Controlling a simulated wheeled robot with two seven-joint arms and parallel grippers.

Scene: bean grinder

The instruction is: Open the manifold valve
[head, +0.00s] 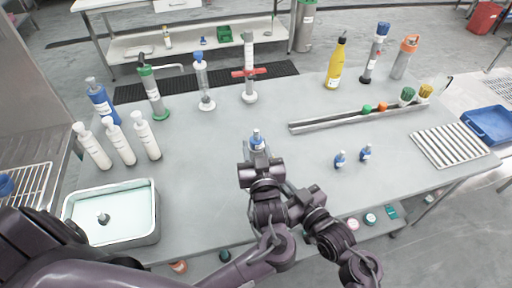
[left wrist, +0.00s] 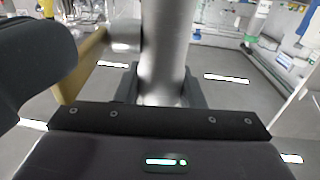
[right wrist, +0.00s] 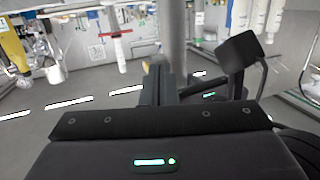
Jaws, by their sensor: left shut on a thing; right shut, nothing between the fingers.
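A red-handled valve (head: 250,72) on a pale upright post stands at the back middle of the table in the head view; it also shows in the right wrist view (right wrist: 115,36). My left gripper (head: 260,157) is low over the table, in front of this post and apart from it. In the left wrist view it is shut on a thick grey metal cylinder (left wrist: 166,40), with a silver side tube (left wrist: 126,36) beside it. A small blue-capped bottle (head: 257,139) shows at its fingertips. My right gripper (head: 302,196) is shut and empty, just right of the left one.
Two small blue bottles (head: 340,159) (head: 365,153) stand to the right. White bottles (head: 91,148) and a basin (head: 148,187) are at left. The middle left is clear.

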